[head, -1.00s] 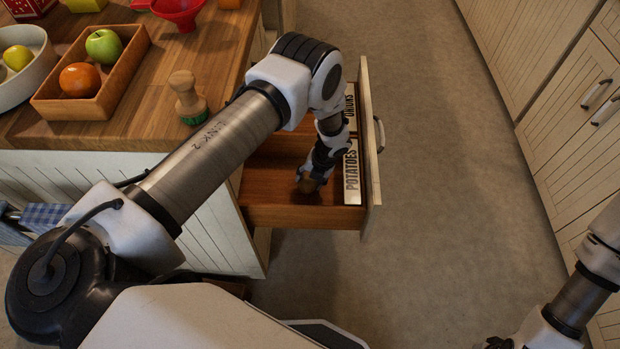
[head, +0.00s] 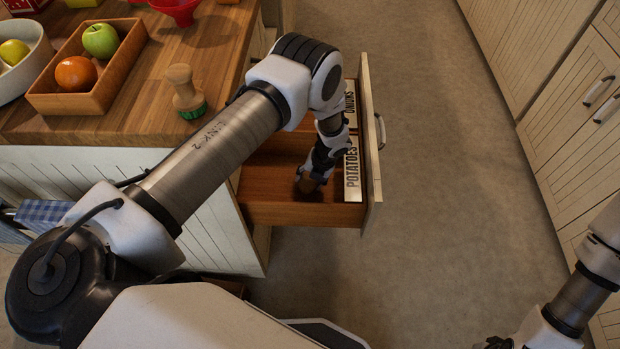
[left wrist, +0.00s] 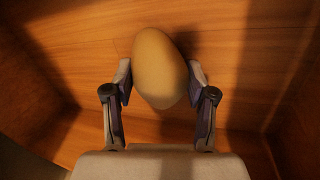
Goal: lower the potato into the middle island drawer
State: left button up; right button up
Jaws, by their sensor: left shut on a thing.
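The potato (left wrist: 160,68) is tan and egg-shaped in the left wrist view, between the fingers of my left gripper (left wrist: 160,82). The left gripper is shut on it. In the head view my left gripper (head: 309,187) reaches down inside the open wooden drawer (head: 300,214), in the compartment beside the POTATOES label (head: 352,172). The potato shows there only as a small brown patch under the fingers. The drawer floor lies close below it; I cannot tell whether the potato touches it. My right gripper (head: 497,343) shows only partly at the bottom edge.
An ONIONS label (head: 350,102) marks the drawer's farther compartment. The wooden island top holds a tray (head: 120,72) with an apple and an orange, a white bowl (head: 38,62) and a green-based brush (head: 186,92). Cabinets stand at right; the floor between is clear.

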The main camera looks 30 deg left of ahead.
pick_arm(q)
jog(key=shift+f, duration=0.25)
dwell(0.5)
jog(key=o, duration=1.3)
jog(key=shift+o, duration=0.2)
jog(key=v, duration=1.2)
